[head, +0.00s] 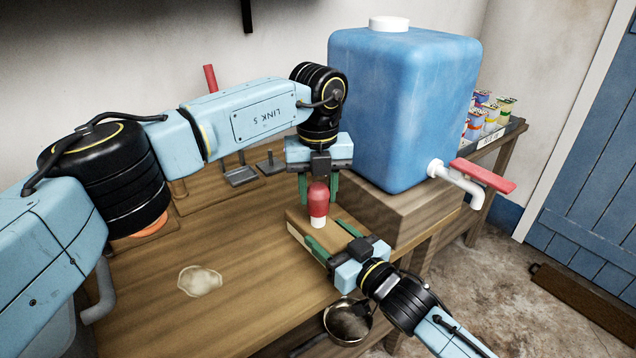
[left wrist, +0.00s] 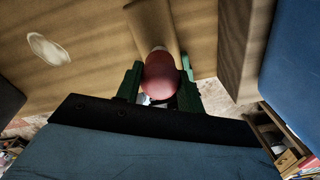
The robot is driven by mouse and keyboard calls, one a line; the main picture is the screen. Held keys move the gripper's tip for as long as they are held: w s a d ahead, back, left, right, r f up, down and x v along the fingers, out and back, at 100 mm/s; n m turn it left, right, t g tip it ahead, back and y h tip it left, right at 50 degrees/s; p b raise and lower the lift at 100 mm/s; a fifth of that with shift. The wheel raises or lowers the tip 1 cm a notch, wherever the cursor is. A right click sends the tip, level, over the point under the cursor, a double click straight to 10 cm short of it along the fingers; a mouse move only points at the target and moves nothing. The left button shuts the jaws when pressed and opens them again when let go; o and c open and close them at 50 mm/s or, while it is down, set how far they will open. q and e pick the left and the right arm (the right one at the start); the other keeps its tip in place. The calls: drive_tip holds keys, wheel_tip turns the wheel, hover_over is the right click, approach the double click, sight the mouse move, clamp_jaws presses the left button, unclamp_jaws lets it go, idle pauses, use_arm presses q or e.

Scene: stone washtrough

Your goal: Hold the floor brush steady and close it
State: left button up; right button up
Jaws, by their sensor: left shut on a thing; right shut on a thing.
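My right gripper (head: 331,240) is shut on the block, one green finger on each side. A red rounded piece with a white lower end (head: 318,205) stands upright over the block. My left gripper (head: 318,188) is shut on its red part from above. In the left wrist view the red piece (left wrist: 160,75) sits between the green fingers, with the block (left wrist: 153,22) beyond. Whether the white end touches the block or is fitted into it is unclear.
A blue water tank (head: 400,110) on a wooden stand is close on the right. Its white tap has a red lever (head: 484,175) sticking out. A pale patch (head: 200,281) lies on the open table at left. A metal pan (head: 348,320) is below the front edge.

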use_arm(q)
drive_tip(key=shift+f, duration=0.6)
idle(0.5)
